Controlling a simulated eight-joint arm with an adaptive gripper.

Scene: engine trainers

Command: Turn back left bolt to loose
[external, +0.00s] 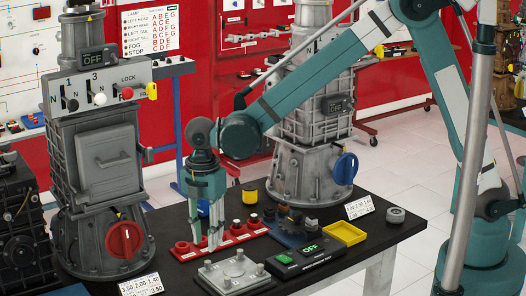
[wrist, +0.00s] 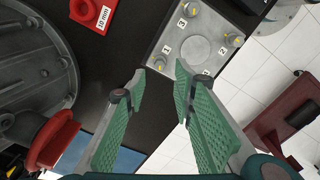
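A grey metal plate (external: 233,272) lies on the dark table near its front edge, with small bolts at its corners and a round boss in the middle. In the wrist view the plate (wrist: 208,50) lies beyond the fingertips. Yellowish bolts show beside the labels 1 (wrist: 160,64), 3 (wrist: 191,10) and 2 (wrist: 233,40); a fourth corner is partly hidden by a finger. I cannot tell which bolt is the back left one. My gripper (external: 206,244) points down above the red socket tray, behind the plate. Its green fingers (wrist: 158,80) are apart with nothing between them.
A red socket tray (external: 246,229) stands behind the plate; a 10 mm label shows on it in the wrist view (wrist: 103,18). A black device with a green display (external: 305,262) and a yellow bin (external: 344,234) are right. Tall grey gearbox housings (external: 98,190) stand left and behind.

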